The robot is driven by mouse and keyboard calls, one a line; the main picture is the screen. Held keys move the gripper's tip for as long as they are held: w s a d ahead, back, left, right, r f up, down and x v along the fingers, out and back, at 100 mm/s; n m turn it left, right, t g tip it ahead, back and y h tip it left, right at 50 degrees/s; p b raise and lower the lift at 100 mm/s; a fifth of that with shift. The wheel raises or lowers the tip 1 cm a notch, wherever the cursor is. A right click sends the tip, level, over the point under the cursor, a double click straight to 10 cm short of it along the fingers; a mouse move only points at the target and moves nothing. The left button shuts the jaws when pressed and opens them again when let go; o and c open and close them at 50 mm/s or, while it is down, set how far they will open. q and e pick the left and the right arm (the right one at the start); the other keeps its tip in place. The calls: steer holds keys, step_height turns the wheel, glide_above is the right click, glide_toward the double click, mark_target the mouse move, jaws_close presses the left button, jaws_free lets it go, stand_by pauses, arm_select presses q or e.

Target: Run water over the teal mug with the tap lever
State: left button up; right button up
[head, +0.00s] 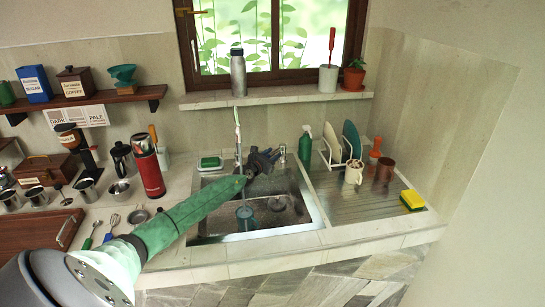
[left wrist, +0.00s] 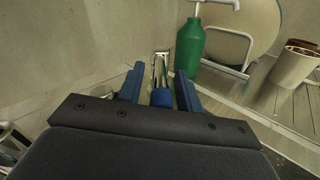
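The teal mug (head: 245,214) stands in the sink (head: 312,208), toward its left front, below my left forearm. The tall tap (head: 238,145) rises behind the sink. A small chrome post (head: 282,153), which looks like the tap lever, stands right of the tap. My left gripper (head: 265,160) is over the back of the sink, just left of that post. In the left wrist view its blue fingers (left wrist: 159,90) are apart, with the chrome piece (left wrist: 161,66) ahead between them; contact cannot be told. I cannot tell whether water runs. My right gripper is not in view.
A green soap bottle (head: 305,144) stands close right of the lever. A plate rack (head: 332,152), a cream mug (head: 354,172), a brown cup (head: 385,169) and a yellow sponge (head: 412,200) are on the right drainboard. A red flask (head: 147,166) stands left.

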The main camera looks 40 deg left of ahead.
arm_select(q)
steer(key=shift+w, duration=0.25)
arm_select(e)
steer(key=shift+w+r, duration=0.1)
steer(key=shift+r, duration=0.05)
arm_select(q)
jaws_close()
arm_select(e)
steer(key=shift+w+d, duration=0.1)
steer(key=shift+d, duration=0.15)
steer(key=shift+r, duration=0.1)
